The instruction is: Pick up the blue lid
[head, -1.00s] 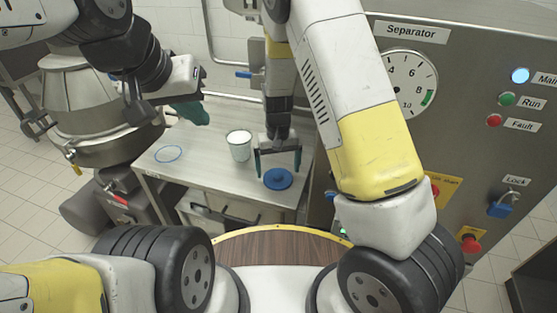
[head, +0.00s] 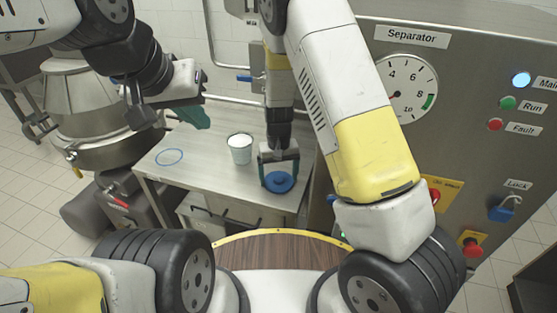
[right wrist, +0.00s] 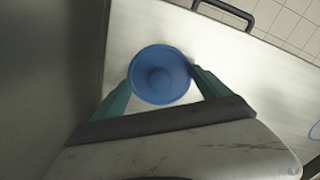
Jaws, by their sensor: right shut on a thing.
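The blue lid (head: 278,183) is a round disc with a raised knob, at the right front of the steel table in the head view. My right gripper (head: 279,177) is shut on it, with one finger on each side. In the right wrist view the lid (right wrist: 160,75) sits between the green fingers of my right gripper (right wrist: 160,80). It looks to be at the table surface. My left gripper (head: 196,114) is above the table's left back part, away from the lid; its finger gap is not clear.
A white cup (head: 240,149) with pale content stands left of and behind the lid. A blue ring (head: 170,157) marks the steel table (head: 205,170) at the left, with bare surface around it. The Separator cabinet (head: 460,130) rises close on the right.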

